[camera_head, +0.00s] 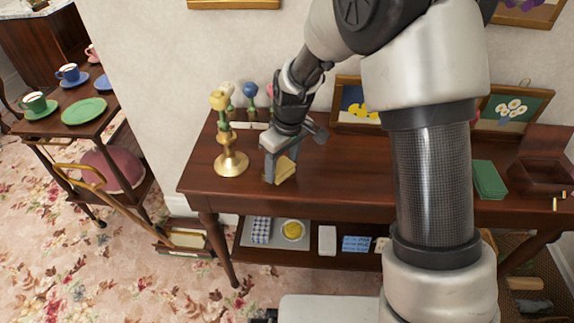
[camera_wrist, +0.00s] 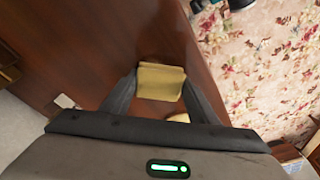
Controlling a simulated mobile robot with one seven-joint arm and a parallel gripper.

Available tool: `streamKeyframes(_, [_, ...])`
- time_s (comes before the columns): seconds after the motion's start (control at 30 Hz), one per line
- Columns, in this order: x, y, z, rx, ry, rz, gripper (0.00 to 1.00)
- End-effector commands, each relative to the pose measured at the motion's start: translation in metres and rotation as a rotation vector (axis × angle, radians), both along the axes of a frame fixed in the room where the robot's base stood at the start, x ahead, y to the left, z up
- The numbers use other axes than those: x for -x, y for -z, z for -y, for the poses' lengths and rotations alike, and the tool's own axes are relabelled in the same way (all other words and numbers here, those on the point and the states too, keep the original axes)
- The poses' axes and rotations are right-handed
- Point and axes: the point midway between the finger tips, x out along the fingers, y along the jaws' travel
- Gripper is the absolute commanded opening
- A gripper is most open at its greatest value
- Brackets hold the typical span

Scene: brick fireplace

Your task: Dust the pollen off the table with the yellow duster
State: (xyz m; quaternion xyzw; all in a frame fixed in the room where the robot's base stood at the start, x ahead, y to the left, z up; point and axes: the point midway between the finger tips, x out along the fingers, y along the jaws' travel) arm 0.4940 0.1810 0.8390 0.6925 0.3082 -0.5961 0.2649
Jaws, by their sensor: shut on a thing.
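The yellow duster (camera_head: 286,170) is a small folded pale-yellow cloth. My gripper (camera_head: 281,174) is shut on it, low over the left part of the dark wooden table (camera_head: 345,166). The duster (camera_wrist: 160,80) shows between the two fingers of my gripper (camera_wrist: 162,88) in the wrist view, against the brown table top (camera_wrist: 120,40). I cannot tell whether the cloth touches the wood. I cannot make out pollen on the table; part of the top is hidden behind my arm.
A brass vase (camera_head: 231,162) with flowers stands just left of my gripper. Framed pictures (camera_head: 357,103) lean along the wall. Green books (camera_head: 489,179) and a wooden box (camera_head: 541,175) are at the right. A lower shelf holds a tray (camera_head: 272,240). A side table with cups stands left.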

Motion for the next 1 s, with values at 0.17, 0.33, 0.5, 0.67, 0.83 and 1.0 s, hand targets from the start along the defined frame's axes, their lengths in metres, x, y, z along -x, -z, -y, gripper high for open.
streamKeyframes(0.17, [-0.001,0.001,-0.016,0.0,-0.003,0.001,0.36])
streamKeyframes(0.33, [-0.001,0.003,-0.027,0.0,-0.002,0.0,0.36])
streamKeyframes(0.5, [-0.001,0.002,-0.033,-0.001,-0.001,-0.001,0.36])
streamKeyframes(0.67, [-0.001,0.001,-0.046,0.0,-0.003,0.0,0.36])
streamKeyframes(0.83, [-0.002,0.001,-0.059,-0.001,-0.002,0.001,0.36])
streamKeyframes(1.0, [-0.002,0.004,-0.061,0.0,0.0,0.0,0.36])
